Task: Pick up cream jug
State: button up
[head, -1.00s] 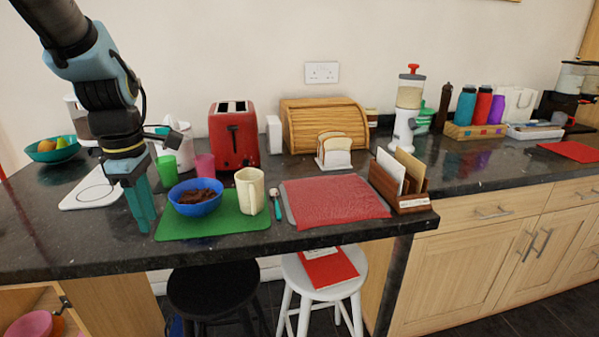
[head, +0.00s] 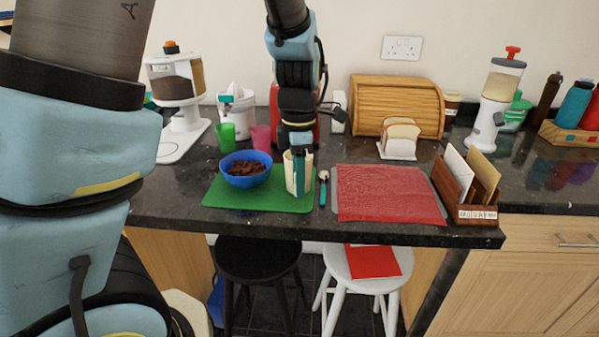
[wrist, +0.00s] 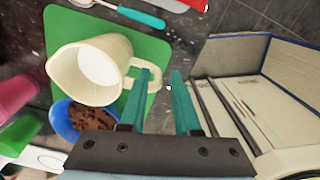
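The cream jug (head: 288,172) stands upright on the green mat (head: 225,200), partly hidden behind my gripper (head: 299,190). In the wrist view the jug (wrist: 93,72) shows its open top and white inside, with its handle facing my gripper (wrist: 162,78). My gripper is open, its two teal fingers apart with nothing seen held between them. The other finger is right of the handle.
A blue bowl (head: 247,180) of brown food sits left of the jug. A teal-handled spoon (head: 323,190) and a red cloth (head: 385,195) lie to its right. Green (head: 226,136) and pink (head: 261,138) cups stand behind. The counter's front edge is close.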

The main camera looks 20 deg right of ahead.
notch_tip(320, 180, down, 4)
jog(key=shift+w+a+f, duration=0.1)
jog(key=shift+a+f, duration=0.05)
jog(key=shift+c, duration=0.2)
grip_shut()
dwell(1.3)
